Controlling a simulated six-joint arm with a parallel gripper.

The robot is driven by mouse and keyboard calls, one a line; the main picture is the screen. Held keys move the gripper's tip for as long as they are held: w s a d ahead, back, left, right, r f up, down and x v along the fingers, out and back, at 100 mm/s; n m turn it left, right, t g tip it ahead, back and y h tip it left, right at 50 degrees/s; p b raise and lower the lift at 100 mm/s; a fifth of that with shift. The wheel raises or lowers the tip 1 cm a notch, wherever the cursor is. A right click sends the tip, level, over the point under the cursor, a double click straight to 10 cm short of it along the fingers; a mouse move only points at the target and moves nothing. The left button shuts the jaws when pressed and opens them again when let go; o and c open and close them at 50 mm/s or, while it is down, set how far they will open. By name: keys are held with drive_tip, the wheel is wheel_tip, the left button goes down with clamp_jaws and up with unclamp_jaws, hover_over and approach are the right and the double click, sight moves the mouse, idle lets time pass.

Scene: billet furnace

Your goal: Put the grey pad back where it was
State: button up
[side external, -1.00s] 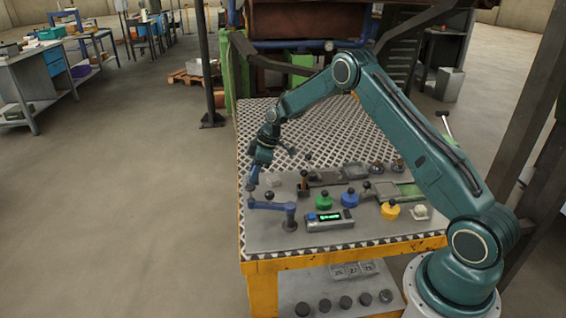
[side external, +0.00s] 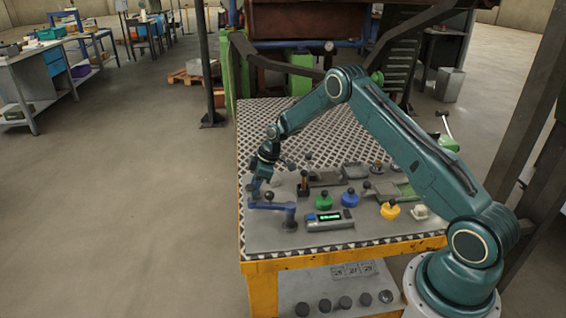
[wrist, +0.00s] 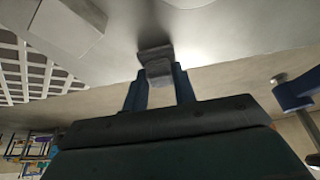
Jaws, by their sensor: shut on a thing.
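My gripper (side external: 254,186) is low over the left part of the panel, beside the blue crank (side external: 272,206). In the wrist view my gripper (wrist: 158,88) is shut on a small dark grey block, which I take to be the grey pad (wrist: 154,60). The pad sits between the fingertips, against or just in front of a pale grey surface. I cannot tell whether it touches that surface. In the side view the pad is too small and too hidden by the fingers to make out. The crank also shows at the right of the wrist view (wrist: 296,92).
A pale grey block (wrist: 68,26) stands near the pad. Green (side external: 324,200), blue (side external: 350,198) and yellow (side external: 390,210) knobs and a display box (side external: 330,220) are to the right on the panel. The perforated table top (side external: 300,130) behind is mostly clear.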

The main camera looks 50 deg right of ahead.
drive_tip(key=shift+f, duration=0.1)
drive_tip(key=o, duration=1)
drive_tip(key=shift+c, duration=0.2)
drive_tip(key=v, duration=1.2)
drive_tip(key=shift+r, duration=0.2)
